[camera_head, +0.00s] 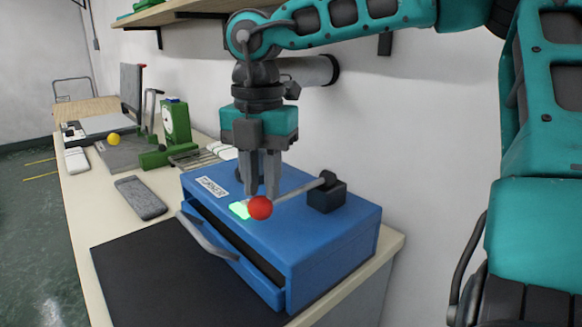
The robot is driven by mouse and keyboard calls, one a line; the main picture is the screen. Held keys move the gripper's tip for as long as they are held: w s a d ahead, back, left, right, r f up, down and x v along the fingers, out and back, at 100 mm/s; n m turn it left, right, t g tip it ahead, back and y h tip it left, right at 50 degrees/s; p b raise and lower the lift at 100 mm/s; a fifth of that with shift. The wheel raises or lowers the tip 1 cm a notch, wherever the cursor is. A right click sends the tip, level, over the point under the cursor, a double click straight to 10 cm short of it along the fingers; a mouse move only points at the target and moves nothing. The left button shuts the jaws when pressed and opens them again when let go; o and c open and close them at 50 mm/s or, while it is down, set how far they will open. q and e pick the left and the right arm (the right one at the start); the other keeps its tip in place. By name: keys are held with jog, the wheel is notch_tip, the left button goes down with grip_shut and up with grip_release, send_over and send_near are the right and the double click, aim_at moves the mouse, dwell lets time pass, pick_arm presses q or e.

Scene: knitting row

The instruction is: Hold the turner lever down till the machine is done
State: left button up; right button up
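The turner (335,235) is a blue box with a white label reading TURNER, standing on the bench. Its lever (295,192) is a thin rod from a dark pivot block (327,194) to a red ball knob (260,207), low over the box top. A green light (240,209) glows on the top beside the knob. My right gripper (262,196) points straight down at the knob end of the lever. Its fingers are close together, with their tips at or just behind the knob; contact and any grip are unclear. My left gripper is not in view.
A dark mat (160,275) lies in front of the turner, below its front handle (205,237). A grey phone-like device (141,197) lies to the left. Farther back stand a green device (175,123) and a yellow ball (113,139). A wooden shelf (185,12) hangs above.

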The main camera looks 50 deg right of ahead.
dwell(0.3)
notch_tip(320, 180, up, 2)
jog(key=shift+r+p, duration=0.15)
jog(key=shift+p, duration=0.7)
notch_tip(320, 180, up, 2)
jog(key=shift+p, duration=0.7)
notch_tip(320, 180, up, 2)
jog(key=shift+r+p, duration=0.1)
jog(key=shift+p, duration=0.6)
pick_arm(q)
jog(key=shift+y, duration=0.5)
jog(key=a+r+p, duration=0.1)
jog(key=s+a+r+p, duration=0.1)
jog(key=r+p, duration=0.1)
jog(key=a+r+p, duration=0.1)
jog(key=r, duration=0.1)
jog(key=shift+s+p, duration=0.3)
jog(key=shift+p, duration=0.05)
pick_arm(e)
notch_tip(320, 180, up, 6)
jog(key=shift+r, duration=0.25)
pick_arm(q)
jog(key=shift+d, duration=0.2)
